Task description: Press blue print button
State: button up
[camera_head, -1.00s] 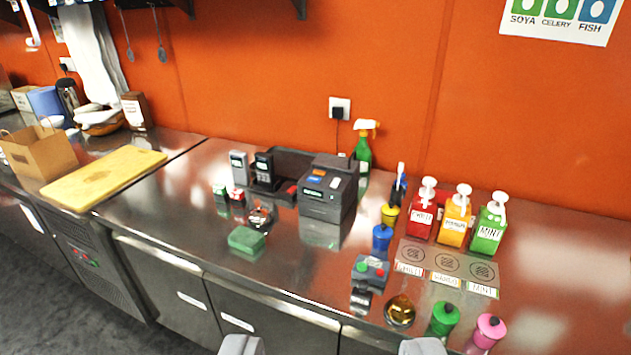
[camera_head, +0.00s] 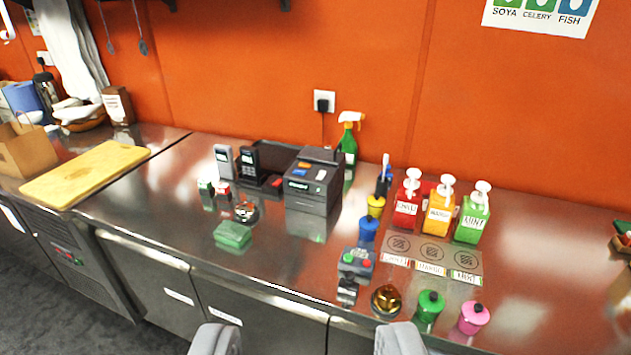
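A dark box-shaped printer (camera_head: 322,198) stands on the steel counter near the middle of the view. Its top carries a small blue button (camera_head: 299,172) just in front of an orange button (camera_head: 302,164). A small lit display shows on its front face. My gripper (camera_head: 308,340) shows at the bottom edge with its two grey fingers wide apart and nothing between them. It is on the near side of the counter, well short of the printer and apart from it.
Handsets in a dark holder (camera_head: 270,160) stand left of the printer, and a green sponge (camera_head: 233,234) lies in front. A control box with red and green buttons (camera_head: 357,261), a brass bell (camera_head: 386,300) and sauce bottles (camera_head: 438,208) stand to the right.

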grip_shut()
dwell(1.6)
